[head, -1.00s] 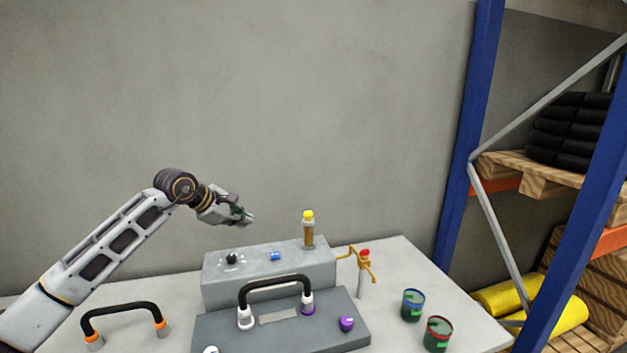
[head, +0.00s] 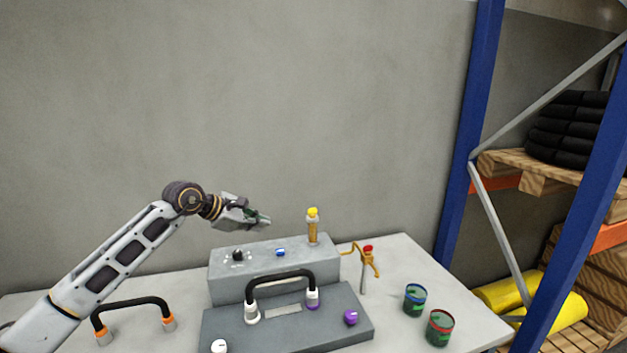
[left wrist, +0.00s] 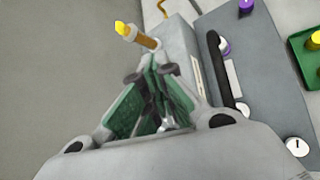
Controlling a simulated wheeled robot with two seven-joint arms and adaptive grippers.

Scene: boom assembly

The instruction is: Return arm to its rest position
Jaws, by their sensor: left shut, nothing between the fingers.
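My left arm comes in from the left in the head view. Its gripper (head: 262,219) is shut and empty, in the air over the left part of the grey raised box (head: 228,289). The gripper also shows in the left wrist view (left wrist: 160,62), its green-padded fingers together at the tips. A post with a yellow top (head: 312,226) stands on the box, to the right of the fingertips and apart from them; it shows in the left wrist view too (left wrist: 138,35). My right gripper is in neither view.
A black handle (head: 283,274) stands on the grey base (head: 235,330), with a purple knob (head: 351,317) beside it. Another black handle (head: 133,302) is under my left arm. A blue-posted rack (head: 470,120) is beyond.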

